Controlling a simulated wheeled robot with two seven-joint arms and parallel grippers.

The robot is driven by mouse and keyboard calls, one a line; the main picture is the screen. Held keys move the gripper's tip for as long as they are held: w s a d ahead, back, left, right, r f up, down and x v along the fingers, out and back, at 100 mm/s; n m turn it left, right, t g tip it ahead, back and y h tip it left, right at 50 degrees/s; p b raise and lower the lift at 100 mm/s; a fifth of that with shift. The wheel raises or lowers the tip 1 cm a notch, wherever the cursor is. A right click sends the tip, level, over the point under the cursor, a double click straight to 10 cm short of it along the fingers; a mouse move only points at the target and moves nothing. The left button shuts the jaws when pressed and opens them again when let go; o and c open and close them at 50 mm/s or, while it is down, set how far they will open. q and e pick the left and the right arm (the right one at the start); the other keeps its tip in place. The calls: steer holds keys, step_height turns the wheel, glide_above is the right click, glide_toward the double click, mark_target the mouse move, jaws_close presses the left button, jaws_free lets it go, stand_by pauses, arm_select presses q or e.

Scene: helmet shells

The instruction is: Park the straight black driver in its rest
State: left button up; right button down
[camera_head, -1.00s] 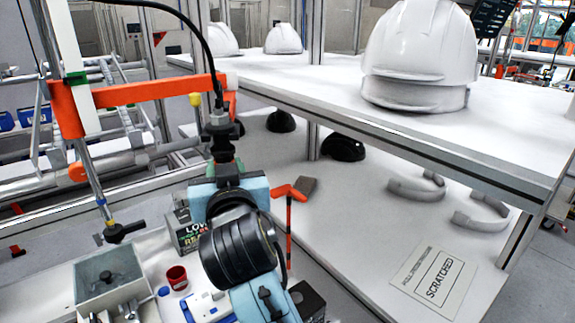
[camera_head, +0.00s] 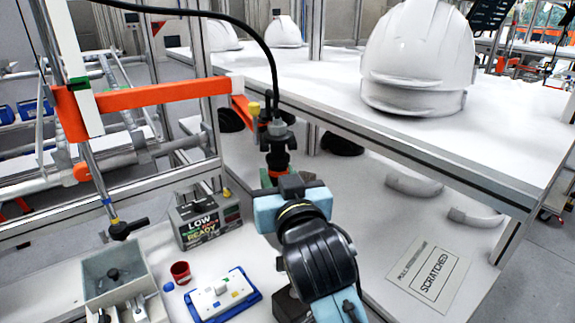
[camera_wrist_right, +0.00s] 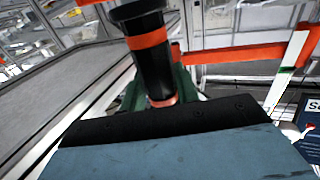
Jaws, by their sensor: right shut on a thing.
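The straight black driver (camera_head: 277,152) hangs upright from a black cable, with an orange band low on its body. My right gripper (camera_head: 282,182) is shut on its lower part. In the right wrist view the driver's dark body (camera_wrist_right: 153,65) with orange bands rises between the green finger pads (camera_wrist_right: 160,97). The driver stands in front of the end of an orange beam (camera_head: 150,95); I cannot tell whether they touch. I cannot make out the driver's rest; the gripper and arm hide the area below. My left gripper is not in view.
A white shelf (camera_head: 500,130) with white helmets (camera_head: 418,55) stands at the right, above a lower board with a SCRATCHED card (camera_head: 430,275). A LOW/READY box (camera_head: 207,220), red cup (camera_head: 180,272), grey bin (camera_head: 112,275) and blue-edged tray (camera_head: 222,296) stand at lower left.

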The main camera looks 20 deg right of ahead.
stand_by(0.4)
steer(key=shift+w+d+p, duration=0.3)
steer(key=shift+w+p, duration=0.2)
steer(key=shift+w+d+p, duration=0.75)
steer(key=shift+w+d, duration=1)
steer(key=shift+w, duration=0.25)
